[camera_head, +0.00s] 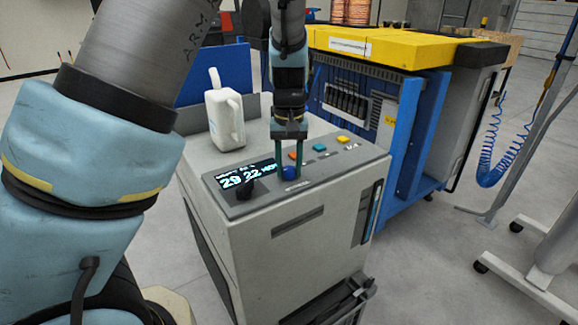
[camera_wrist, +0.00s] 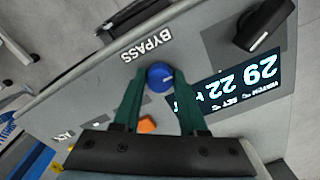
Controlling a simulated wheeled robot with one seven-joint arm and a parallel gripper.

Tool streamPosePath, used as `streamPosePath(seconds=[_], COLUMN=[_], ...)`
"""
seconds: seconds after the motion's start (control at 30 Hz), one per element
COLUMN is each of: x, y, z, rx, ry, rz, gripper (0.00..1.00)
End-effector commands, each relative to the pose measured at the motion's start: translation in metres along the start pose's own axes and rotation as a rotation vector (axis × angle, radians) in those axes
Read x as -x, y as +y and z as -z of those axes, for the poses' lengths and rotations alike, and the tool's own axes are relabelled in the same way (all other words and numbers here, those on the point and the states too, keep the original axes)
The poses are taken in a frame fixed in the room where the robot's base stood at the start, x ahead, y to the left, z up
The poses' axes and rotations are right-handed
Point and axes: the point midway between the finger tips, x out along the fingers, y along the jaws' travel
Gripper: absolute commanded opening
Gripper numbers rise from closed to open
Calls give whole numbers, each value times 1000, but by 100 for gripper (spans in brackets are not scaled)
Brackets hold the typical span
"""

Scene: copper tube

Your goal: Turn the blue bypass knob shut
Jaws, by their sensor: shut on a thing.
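The knob's far side is partly hidden by the fingers in the head view.
A black knob (camera_head: 245,190) stands left of the blue one, by the lit display (camera_head: 245,176). Orange, teal and yellow buttons (camera_head: 343,139) lie behind it. A white jug (camera_head: 225,115) stands on the machine. A yellow-topped blue machine (camera_head: 390,50) is behind at right.

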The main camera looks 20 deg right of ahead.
Motion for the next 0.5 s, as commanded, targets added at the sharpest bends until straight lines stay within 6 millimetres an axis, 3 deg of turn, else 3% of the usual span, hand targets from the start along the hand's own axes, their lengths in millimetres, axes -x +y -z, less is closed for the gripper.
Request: streamPosePath(seconds=[0.17, 0.5], x=[0, 0], y=[0, 0], z=[0, 0], rx=[0, -18], ry=[0, 0], rz=[0, -1], gripper=[0, 0])
